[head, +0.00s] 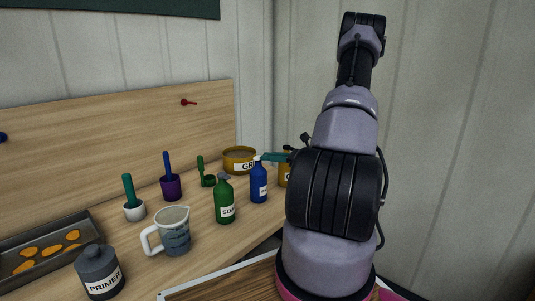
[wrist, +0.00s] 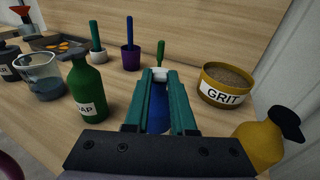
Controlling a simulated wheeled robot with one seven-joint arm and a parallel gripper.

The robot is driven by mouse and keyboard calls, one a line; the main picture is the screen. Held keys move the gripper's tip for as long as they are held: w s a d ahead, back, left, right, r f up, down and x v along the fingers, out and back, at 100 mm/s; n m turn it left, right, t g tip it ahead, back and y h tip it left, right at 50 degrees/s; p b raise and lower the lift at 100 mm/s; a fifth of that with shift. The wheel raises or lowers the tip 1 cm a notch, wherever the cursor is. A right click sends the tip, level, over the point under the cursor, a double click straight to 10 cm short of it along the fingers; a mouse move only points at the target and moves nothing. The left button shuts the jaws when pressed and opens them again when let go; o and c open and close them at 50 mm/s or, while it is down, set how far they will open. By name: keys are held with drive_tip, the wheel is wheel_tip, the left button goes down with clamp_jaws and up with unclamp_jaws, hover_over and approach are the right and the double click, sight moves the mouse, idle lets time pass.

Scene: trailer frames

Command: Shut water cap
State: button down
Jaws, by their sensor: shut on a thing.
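A blue bottle (head: 259,187) stands upright on the wooden bench, its white label too small to read. It has a pale cap at its top (head: 258,159). My gripper (head: 275,157) reaches in from the right at the height of that cap. In the wrist view, the teal fingers of my gripper (wrist: 160,73) are closed around the white cap (wrist: 161,76), with the blue bottle (wrist: 157,112) showing between them. The fingers hide most of the bottle, and I cannot tell whether the cap is fully closed.
A green soap bottle (wrist: 86,90) stands close on the left. A yellow bottle with a dark top (wrist: 262,142) is close on the right, and a grit tub (wrist: 225,103) is behind. A measuring jug (head: 172,232) and primer jar (head: 99,274) stand farther left.

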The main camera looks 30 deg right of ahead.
drive_tip(key=shift+s+d+f+t+y, duration=0.1)
drive_tip(key=shift+s+f+t+y, duration=0.1)
drive_tip(key=shift+f+t+y, duration=1)
drive_tip(key=shift+r, duration=0.15)
drive_tip(key=c, duration=0.7)
unclamp_jaws()
drive_tip(key=v, duration=1)
drive_tip(key=shift+s+d, duration=0.3)
